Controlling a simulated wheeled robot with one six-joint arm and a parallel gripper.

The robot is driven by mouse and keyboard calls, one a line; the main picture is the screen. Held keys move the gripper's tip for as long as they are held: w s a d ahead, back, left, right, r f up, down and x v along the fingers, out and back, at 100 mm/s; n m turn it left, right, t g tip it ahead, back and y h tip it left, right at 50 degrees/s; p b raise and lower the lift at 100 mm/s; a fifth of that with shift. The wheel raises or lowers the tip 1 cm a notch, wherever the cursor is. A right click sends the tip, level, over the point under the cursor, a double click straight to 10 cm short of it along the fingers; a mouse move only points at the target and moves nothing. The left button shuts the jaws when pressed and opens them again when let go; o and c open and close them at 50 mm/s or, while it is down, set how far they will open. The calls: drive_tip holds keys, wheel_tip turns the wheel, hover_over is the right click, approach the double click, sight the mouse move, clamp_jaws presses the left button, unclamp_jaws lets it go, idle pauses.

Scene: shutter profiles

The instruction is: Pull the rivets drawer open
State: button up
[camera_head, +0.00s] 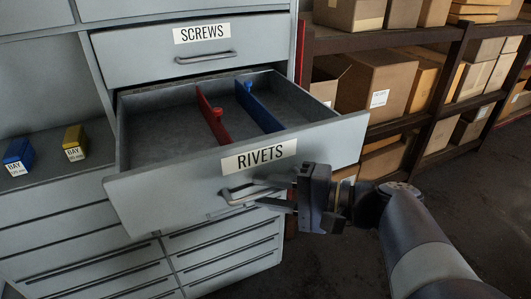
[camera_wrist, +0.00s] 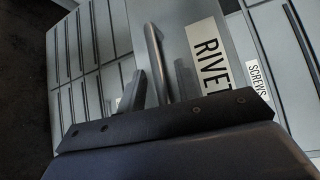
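The grey rivets drawer (camera_head: 150,206) is pulled well out of the cabinet, with its inside showing. Its white RIVETS label (camera_head: 259,156) is on the front, and the label also shows in the wrist view (camera_wrist: 207,55). The bar handle (camera_head: 236,196) is below the label. My gripper (camera_head: 272,194) is at the right part of the handle. In the wrist view, the handle (camera_wrist: 154,50) runs between the two spread fingers of my gripper (camera_wrist: 160,85), with gaps visible beside it. Contact with the handle cannot be told.
A red divider (camera_head: 213,117) and a blue divider (camera_head: 258,108) stand in the drawer. The screws drawer (camera_head: 130,55) above is shut. A blue block (camera_head: 19,156) and a yellow block (camera_head: 75,142) sit on the left shelf. Box-filled racks (camera_head: 385,40) stand at right.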

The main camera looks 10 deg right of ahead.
drive_tip(key=v, duration=1)
drive_tip(key=shift+s+d, duration=0.2)
drive_tip(key=shift+d, duration=0.1)
drive_tip(key=shift+x, duration=5.4)
